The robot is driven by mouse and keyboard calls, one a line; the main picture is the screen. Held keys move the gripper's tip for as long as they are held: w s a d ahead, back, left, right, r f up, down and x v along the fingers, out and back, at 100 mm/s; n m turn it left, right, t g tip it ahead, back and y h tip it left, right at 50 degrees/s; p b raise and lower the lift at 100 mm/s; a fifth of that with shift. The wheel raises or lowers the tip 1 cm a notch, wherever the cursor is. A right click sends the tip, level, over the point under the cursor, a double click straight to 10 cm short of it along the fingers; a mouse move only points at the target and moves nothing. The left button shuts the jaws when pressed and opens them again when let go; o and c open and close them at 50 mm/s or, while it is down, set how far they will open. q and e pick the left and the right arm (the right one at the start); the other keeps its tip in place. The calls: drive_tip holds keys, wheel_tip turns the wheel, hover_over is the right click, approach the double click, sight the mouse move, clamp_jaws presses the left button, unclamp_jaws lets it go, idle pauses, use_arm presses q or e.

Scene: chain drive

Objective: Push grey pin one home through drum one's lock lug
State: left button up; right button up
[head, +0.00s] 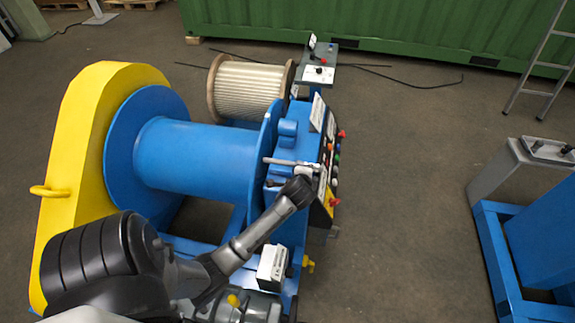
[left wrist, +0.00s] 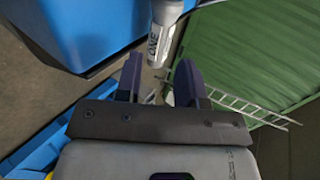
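Grey pin one (left wrist: 164,32) shows in the left wrist view as a pale grey cylinder marked ONE. Its near end lies at the opening between my left gripper's dark fingers (left wrist: 159,66), with gaps on both sides. The fingers are apart; I see no grip on the pin. In the head view a thin grey rod (head: 288,162), apparently this pin, lies crosswise by the blue flange of drum one (head: 195,150). My left wrist is just below its right part, and the fingers are hard to make out there. The lock lug and the pin's depth in it cannot be told. My right gripper is out of view.
A control panel with coloured buttons (head: 336,158) stands close right of the rod. A yellow guard (head: 85,115) flanks the drum's left side. A wound rope reel (head: 247,92) stands behind. Open floor (head: 410,170) lies to the right, before another blue frame (head: 487,240).

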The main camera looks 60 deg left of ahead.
sight(293, 164)
use_arm(q)
drive_tip(key=shift+x, duration=1.35)
drive_tip(key=x, duration=0.2)
drive_tip(key=b+x, duration=0.1)
drive_tip(key=x, duration=0.1)
drive_tip(key=shift+w+a+b, duration=0.1)
drive_tip(key=shift+w+b, duration=0.2)
drive_tip(key=shift+w, duration=0.1)
drive_tip(key=shift+a+f, duration=0.15)
clamp_jaws()
